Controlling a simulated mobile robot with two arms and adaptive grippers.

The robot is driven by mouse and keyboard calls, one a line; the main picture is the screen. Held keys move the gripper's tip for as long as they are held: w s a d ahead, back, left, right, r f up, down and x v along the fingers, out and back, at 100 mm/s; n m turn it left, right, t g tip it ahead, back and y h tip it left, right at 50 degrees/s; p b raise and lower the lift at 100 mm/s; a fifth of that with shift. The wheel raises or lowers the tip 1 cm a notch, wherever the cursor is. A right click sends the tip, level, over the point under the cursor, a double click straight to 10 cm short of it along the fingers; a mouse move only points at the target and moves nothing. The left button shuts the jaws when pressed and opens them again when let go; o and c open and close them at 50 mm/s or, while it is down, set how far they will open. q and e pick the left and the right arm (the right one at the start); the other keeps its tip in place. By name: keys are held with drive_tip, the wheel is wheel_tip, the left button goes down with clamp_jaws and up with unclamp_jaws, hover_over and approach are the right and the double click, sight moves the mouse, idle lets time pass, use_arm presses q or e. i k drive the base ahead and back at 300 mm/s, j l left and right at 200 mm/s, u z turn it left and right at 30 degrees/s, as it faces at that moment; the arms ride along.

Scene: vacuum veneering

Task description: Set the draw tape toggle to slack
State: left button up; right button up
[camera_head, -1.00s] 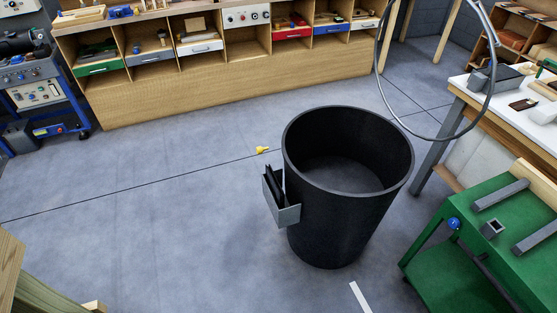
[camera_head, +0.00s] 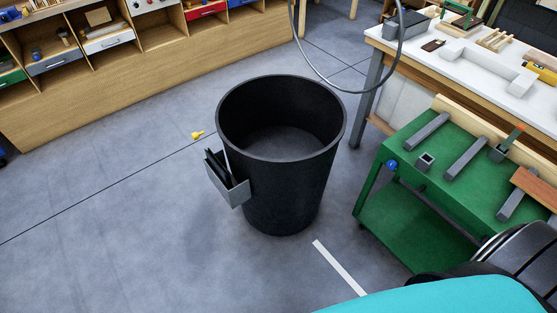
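A large black bin (camera_head: 290,195) stands on the floor in the middle of the head view, open at the top, with no bag or liner showing inside. A small yellow piece (camera_head: 197,135) shows just left of the bin, with a short stub pointing toward it. I cannot tell whether it is the draw tape toggle, which way it is set, or whether it is attached to the bin or lies on the floor. Neither of my grippers is in view.
A grey holder (camera_head: 238,194) with dark flat items hangs on the bin's left side. A green cart (camera_head: 450,175) with grey bars stands at right, below a white-topped bench (camera_head: 460,70). A grey hose loop (camera_head: 342,92) hangs above. The floor at left is clear.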

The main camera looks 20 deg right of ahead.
sight(195, 136)
drive_tip(key=i+j+z, duration=0.25)
drive_tip(key=i+j, duration=0.5)
